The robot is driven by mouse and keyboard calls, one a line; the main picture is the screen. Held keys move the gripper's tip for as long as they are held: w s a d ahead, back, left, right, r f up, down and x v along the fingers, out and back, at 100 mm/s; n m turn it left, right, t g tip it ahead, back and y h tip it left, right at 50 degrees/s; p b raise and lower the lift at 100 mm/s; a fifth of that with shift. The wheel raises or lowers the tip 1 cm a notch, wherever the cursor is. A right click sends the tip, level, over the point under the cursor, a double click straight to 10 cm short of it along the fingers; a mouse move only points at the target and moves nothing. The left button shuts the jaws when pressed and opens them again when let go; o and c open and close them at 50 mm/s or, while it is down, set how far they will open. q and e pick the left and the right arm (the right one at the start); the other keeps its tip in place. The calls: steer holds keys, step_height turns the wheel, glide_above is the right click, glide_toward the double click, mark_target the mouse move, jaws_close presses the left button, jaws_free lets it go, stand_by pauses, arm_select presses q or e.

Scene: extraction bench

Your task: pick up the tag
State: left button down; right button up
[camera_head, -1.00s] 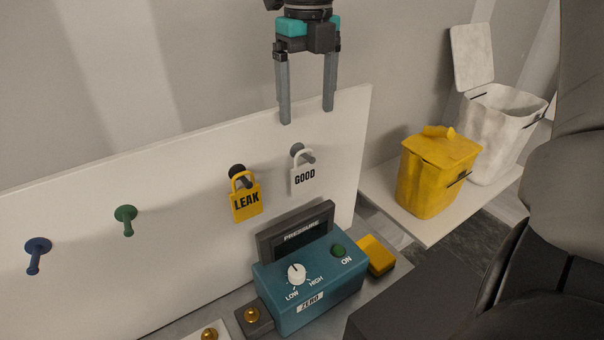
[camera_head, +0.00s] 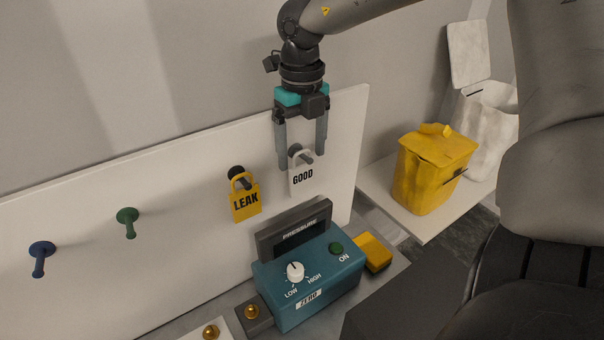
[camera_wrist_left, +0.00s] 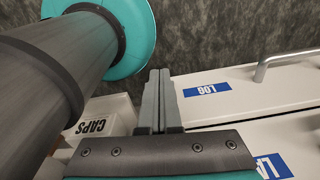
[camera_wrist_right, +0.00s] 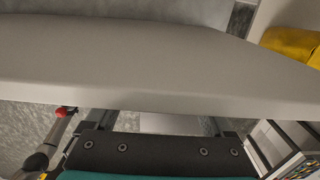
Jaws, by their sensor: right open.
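Two tags hang on dark pegs of the white board: a yellow LEAK tag (camera_head: 246,204) and, to its right, a white GOOD tag (camera_head: 302,181). My right gripper (camera_head: 302,160) is open and points down, its two fingers on either side of the upper part of the GOOD tag. Nothing shows as gripped. I cannot tell whether the fingers touch the tag. In the right wrist view the tags are hidden and a pale board edge crosses the picture. My left gripper (camera_wrist_left: 160,75) shows in the left wrist view with its fingers together and empty.
A teal pressure box (camera_head: 310,278) stands below the tags, with a yellow block (camera_head: 373,252) beside it. Green (camera_head: 128,222) and blue (camera_head: 41,254) pegs are bare. A yellow bin (camera_head: 430,175) and a white bin (camera_head: 490,130) stand at right.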

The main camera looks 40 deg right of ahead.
jaws_close()
stand_by(0.7)
